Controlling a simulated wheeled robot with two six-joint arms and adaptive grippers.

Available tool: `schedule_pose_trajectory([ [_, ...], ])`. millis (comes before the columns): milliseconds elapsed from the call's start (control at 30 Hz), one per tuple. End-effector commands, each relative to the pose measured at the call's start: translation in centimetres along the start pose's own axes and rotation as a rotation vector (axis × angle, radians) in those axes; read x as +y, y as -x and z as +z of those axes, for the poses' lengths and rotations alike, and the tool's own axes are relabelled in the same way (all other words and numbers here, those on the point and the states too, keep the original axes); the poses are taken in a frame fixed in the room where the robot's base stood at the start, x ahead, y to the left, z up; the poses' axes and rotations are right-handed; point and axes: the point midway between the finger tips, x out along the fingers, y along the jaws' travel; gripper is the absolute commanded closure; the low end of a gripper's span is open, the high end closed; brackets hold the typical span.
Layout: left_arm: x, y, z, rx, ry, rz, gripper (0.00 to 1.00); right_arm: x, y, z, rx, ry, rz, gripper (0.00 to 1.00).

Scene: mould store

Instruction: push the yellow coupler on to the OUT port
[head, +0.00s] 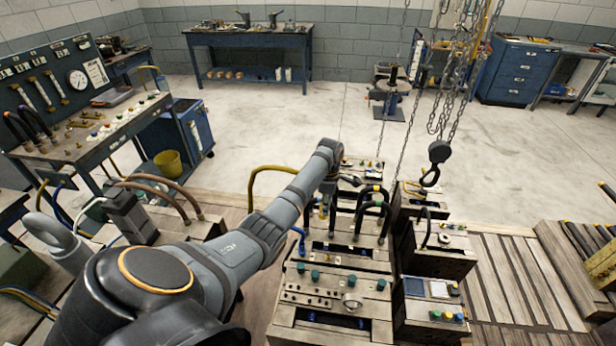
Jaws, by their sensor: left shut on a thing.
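My left gripper (323,207) points down over the near mould block and is shut; its fingertips are small and partly hidden by the wrist. A yellow hose (262,168) loops up from the left and runs behind my left forearm towards this gripper. The yellow coupler at its end is too small and covered to make out clearly, but the gripper appears closed on it. The mould block (318,336) stands below, with dark hoses (385,216) and a blue hose (300,236) near the gripper. I cannot read any OUT label. My right gripper is out of view.
A second mould (437,262) stands close on the right, with a chain and hook (432,172) hanging above it. A panel bench (75,152) is at left, with a yellow bucket (168,164) beside it. Pallets lie right; the floor behind is open.

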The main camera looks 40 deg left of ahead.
Motion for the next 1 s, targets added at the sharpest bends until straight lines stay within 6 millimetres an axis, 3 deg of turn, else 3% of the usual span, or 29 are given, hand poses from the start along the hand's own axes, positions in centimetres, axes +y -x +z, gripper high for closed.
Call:
schedule_pose_trajectory([
  [33,1.6,1.4,-1.5,0.001,0.17,0.004,1.0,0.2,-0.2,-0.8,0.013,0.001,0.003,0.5],
  [200,4.6,4.9,-5.2,-0.001,0.682,0.003,1.0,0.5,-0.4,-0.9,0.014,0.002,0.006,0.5],
  [400,5.8,6.8,-7.3,0.0,0.979,0.001,1.0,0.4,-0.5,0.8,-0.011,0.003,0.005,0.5],
  [667,5.7,7.0,-7.1,0.002,0.99,0.001,1.0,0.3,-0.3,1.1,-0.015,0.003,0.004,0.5],
  [1000,3.8,6.8,-3.6,0.001,0.808,0.002,1.0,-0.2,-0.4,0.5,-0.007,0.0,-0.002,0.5],
])
